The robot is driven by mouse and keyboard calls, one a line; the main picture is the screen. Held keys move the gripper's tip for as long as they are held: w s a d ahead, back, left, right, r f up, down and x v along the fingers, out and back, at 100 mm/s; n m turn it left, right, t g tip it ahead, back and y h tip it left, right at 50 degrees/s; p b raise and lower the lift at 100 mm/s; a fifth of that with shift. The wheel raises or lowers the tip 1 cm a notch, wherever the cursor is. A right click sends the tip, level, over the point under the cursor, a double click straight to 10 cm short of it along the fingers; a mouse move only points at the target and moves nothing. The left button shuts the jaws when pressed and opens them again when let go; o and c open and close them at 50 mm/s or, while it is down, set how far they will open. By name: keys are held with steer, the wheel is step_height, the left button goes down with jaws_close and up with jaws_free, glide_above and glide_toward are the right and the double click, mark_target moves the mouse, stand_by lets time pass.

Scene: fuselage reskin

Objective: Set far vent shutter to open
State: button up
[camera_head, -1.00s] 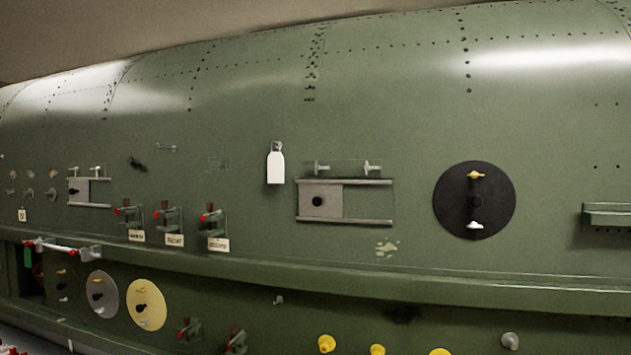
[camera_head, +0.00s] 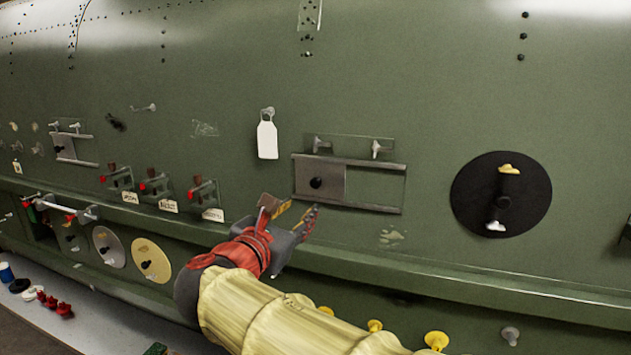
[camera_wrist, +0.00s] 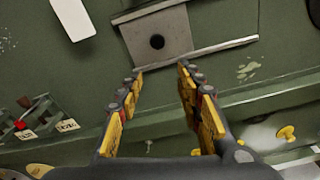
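Two sliding vent shutters show in the head view. The farther one, at the left, has a grey plate (camera_head: 62,147) with a dark knob at the left end of its rails. The nearer one, at the centre, has a grey plate (camera_head: 334,182) with a black knob (camera_head: 316,183), also at the left of its rails. My gripper (camera_head: 290,210) is just below and left of the nearer shutter, fingers apart and empty. In the wrist view the nearer plate (camera_wrist: 172,34) and its knob (camera_wrist: 157,42) lie beyond my open fingertips (camera_wrist: 159,72), apart from them.
Several red-handled levers (camera_head: 153,186) with labels stand between the shutters. A white tag (camera_head: 267,139) hangs above left of the nearer one. A black disc (camera_head: 501,194) is at the right. A ledge (camera_head: 440,266) runs below, with yellow knobs (camera_head: 436,341) under it.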

mark_target(314, 183)
steer(key=w+d+r+n, duration=0.1)
steer(key=w, duration=0.1)
steer(key=w+d+r+n, duration=0.1)
steer(key=w, duration=0.1)
steer(key=w+d+r+t+p, duration=0.1)
steer(key=w, duration=0.2)
steer(key=shift+n, duration=0.4)
steer(key=c, duration=0.3)
jaws_close()
stand_by(0.5)
